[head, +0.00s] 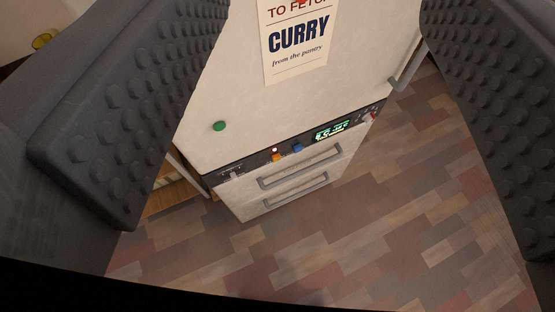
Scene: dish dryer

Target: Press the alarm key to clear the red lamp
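A white appliance (228,152) stands below and ahead of me, with a dark control strip (255,160) across its front. On the strip a small red lamp (275,149) appears lit, with a bright centre. An orange key (276,157) sits just below the lamp, and a blue key (297,148) is to its right. Labels are too small to read, so I cannot tell which is the alarm key. A green lit display (332,130) is further right. My gripper (325,115) is wide open and empty, its studded fingers at the left and right edges, apart from the panel.
Two drawer fronts with grey handles (300,165) are below the strip. A poster reading "CURRY" (297,38) and a green round button or magnet (219,126) are on the white surface. A grey handle (408,68) projects at right. The patchwork floor (400,220) is clear.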

